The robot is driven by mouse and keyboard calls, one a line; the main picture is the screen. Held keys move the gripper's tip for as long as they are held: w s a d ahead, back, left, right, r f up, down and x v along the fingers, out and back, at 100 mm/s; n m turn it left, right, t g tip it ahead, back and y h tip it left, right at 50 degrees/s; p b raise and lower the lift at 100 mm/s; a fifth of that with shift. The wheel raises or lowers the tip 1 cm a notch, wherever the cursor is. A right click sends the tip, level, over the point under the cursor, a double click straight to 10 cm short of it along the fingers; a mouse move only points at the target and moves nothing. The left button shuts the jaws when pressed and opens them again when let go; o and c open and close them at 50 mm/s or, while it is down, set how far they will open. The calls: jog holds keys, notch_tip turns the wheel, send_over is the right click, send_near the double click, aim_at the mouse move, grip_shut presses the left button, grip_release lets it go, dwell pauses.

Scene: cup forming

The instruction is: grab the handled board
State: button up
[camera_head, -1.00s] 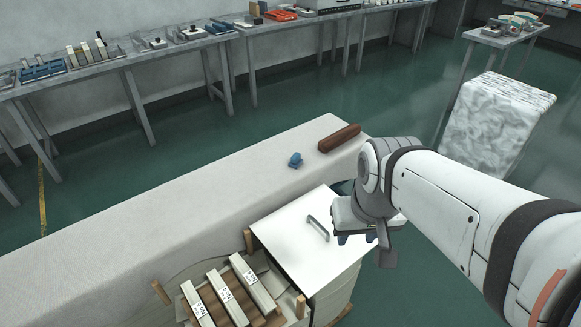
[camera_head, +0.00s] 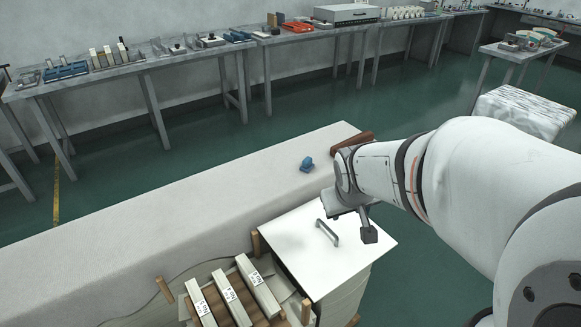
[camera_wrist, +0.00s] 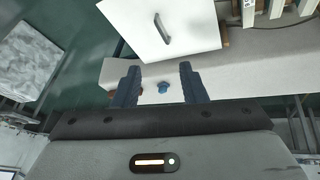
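The handled board is a white square panel (camera_head: 300,258) with a grey bar handle (camera_head: 327,232), lying on top of a box-like stand beside the long light table. In the wrist view the white panel (camera_wrist: 190,30) and its handle (camera_wrist: 162,28) show at the top, beyond my fingers. My gripper (camera_wrist: 157,84) is open and empty, its two dark fingers spread apart. It is apart from the handle.
A blue object (camera_head: 307,164) and a brown block (camera_head: 352,142) lie on the long table (camera_head: 200,205). Several labelled bars (camera_head: 258,285) stand beside the panel at the front. Work tables (camera_head: 150,75) line the wall. Green floor is open at the right.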

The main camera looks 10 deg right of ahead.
jog(key=w+d+f+n+t+b, duration=0.1)
jog(key=w+d+f+t+b, duration=0.1)
jog(key=w+d+f+b, duration=0.5)
jog(key=n+t+y+b, duration=0.2)
jog(key=n+t+b, duration=0.2)
jog(key=b, duration=0.1)
send_near(329, 230)
jog(key=w+d+r, duration=0.1)
jog(key=d+r, duration=0.3)
jog(key=f+y, duration=0.1)
jog(key=f, duration=0.1)
jog(key=f+y+b, duration=0.1)
jog(key=f, duration=0.1)
jog(key=f+n+t+y+b, duration=0.1)
jog(key=f, duration=0.1)
jog(key=shift+w+a+f, duration=0.25)
jog(key=shift+a, duration=0.1)
jog(key=shift+y, duration=0.3)
jog(key=b+x, duration=0.1)
jog(key=x, duration=0.3)
jog(key=a+b+x, duration=0.1)
jog(key=x, duration=0.2)
jog(key=shift+w+a+b, duration=0.15)
jog(key=shift+w+b, duration=0.1)
jog(key=shift+b, duration=0.05)
grip_shut()
